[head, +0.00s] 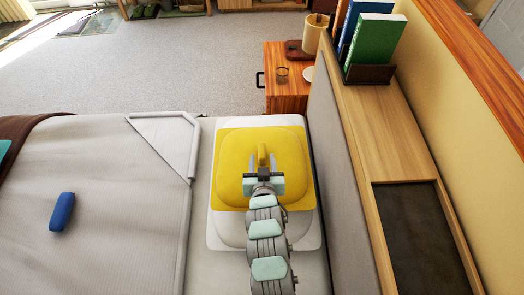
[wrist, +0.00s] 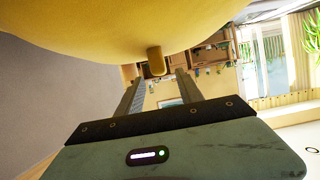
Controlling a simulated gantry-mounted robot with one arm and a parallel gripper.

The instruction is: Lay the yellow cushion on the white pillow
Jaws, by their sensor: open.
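The yellow cushion (head: 232,160) lies over the far and middle part of the white pillow (head: 229,229) in the head view. The near part and the edges of the pillow show around it. A small yellow tab (head: 262,155) stands up from the middle of the cushion. My gripper (head: 263,172) is open just above the cushion, close to the tab. In the wrist view the cushion (wrist: 110,25) fills the top, and its tab (wrist: 156,62) lines up with the gap between the fingers of my gripper (wrist: 160,80), near their tips.
The pillow is on a bed with a grey cover (head: 100,190). A blue case (head: 62,211) lies on the cover. A headboard shelf (head: 385,130) with books (head: 374,45) rises at the right. A wooden nightstand (head: 287,95) stands beyond the bed.

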